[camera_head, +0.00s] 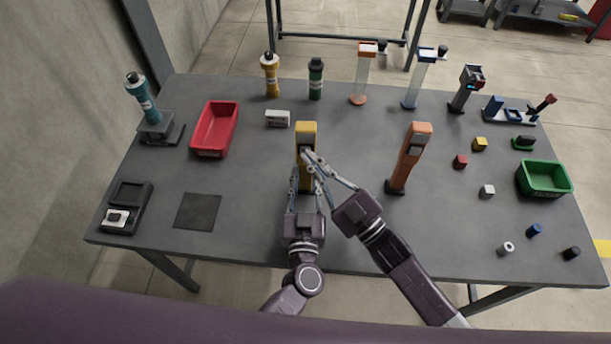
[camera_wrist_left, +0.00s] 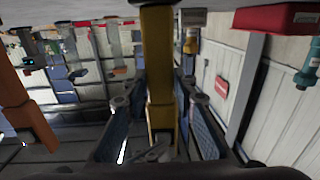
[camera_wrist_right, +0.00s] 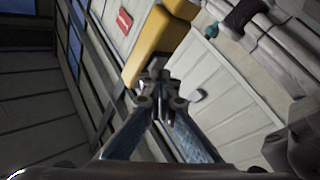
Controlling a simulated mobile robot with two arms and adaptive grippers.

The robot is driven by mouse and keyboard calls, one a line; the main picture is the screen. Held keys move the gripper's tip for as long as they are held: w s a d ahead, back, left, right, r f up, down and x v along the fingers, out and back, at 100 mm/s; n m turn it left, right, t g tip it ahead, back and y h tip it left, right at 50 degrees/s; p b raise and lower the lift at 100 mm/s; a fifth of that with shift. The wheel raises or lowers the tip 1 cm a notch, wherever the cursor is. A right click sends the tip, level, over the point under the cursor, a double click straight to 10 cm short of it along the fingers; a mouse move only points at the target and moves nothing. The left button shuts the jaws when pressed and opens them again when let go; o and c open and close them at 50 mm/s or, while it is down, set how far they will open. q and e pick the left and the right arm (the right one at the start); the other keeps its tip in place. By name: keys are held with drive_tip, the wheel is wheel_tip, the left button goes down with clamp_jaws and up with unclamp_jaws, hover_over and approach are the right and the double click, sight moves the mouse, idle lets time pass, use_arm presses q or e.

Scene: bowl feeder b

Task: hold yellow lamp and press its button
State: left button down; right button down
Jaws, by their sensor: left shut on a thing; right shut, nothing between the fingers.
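The yellow lamp (camera_head: 306,134) stands upright near the middle of the table in the head view. My left gripper (camera_head: 305,186) is shut on its body. The left wrist view shows the yellow body (camera_wrist_left: 158,60) between the two fingers (camera_wrist_left: 160,104). My right gripper (camera_head: 308,158) is shut and empty, its tips at the lamp's near side just below the head. In the right wrist view the closed fingertips (camera_wrist_right: 160,98) are right at the yellow lamp head (camera_wrist_right: 158,45). The button is hidden, and I cannot tell whether the tips touch it.
An orange lamp (camera_head: 412,150) stands to the right of my right gripper. A red bin (camera_head: 236,120) and a white box (camera_head: 278,118) lie to the left. Bottles and dispensers line the back edge. A green bin (camera_head: 563,189) and small blocks are at the right.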

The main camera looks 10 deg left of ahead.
use_arm(q)
drive_tip(key=shift+f, duration=0.1)
use_arm(e)
drive_tip(key=shift+s, duration=0.35)
drive_tip(key=s, duration=0.6)
drive_tip(key=shift+d, duration=0.25)
use_arm(q)
drive_tip(key=c, duration=1.5)
unclamp_jaws()
